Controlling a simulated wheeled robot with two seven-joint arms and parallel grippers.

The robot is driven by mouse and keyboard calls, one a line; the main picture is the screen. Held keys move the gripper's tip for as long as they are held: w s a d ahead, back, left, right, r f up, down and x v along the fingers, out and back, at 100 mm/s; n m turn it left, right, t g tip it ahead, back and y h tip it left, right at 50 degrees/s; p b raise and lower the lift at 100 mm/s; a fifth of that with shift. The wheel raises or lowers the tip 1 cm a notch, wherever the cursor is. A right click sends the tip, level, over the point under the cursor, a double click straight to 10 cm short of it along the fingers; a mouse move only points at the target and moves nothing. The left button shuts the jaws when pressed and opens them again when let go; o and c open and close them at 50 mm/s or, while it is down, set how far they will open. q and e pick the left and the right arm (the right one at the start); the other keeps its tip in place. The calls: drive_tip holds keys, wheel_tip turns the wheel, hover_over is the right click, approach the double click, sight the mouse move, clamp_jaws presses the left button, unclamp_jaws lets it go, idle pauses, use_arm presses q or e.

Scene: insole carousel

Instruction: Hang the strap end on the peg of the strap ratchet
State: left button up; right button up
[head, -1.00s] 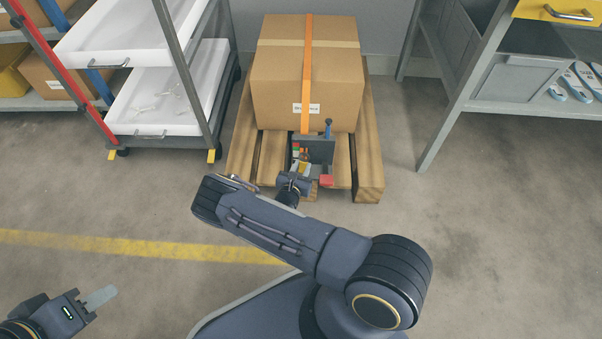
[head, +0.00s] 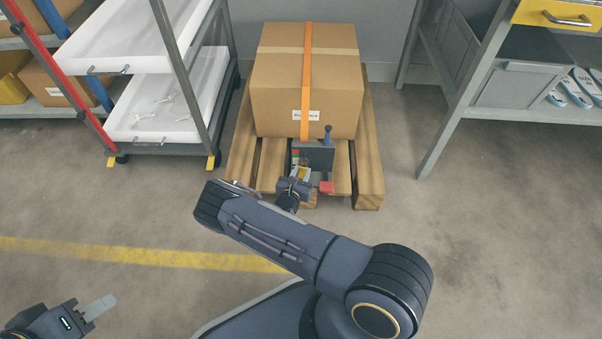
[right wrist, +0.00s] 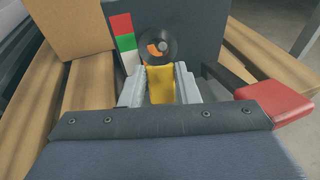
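The strap ratchet (head: 318,157) is a dark upright plate at the front of the pallet, with a blue-topped lever and a red block. In the right wrist view its plate (right wrist: 195,30) carries a red, green and white strip and a round dark disc (right wrist: 157,47) with an orange mark and a grey centre. My right gripper (right wrist: 160,82) has its grey fingers on both sides of a yellow piece, apparently the strap end (right wrist: 160,86), just in front of and below the disc. Whether it touches the peg is unclear. My left gripper (head: 103,305) hangs low at the left, away from the ratchet.
An orange strap (head: 307,80) runs over the cardboard box (head: 275,100) on the wooden pallet (head: 370,170). A rack with white trays (head: 120,120) stands left and a grey bench (head: 450,130) right. The red block (right wrist: 272,103) is close beside my right gripper. Floor is clear at the right.

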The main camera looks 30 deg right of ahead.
drive_tip(key=o, duration=0.5)
drive_tip(key=p+v, duration=0.3)
drive_tip(key=v, duration=0.4)
drive_tip(key=shift+s+a, duration=0.3)
drive_tip(key=shift+r, duration=0.15)
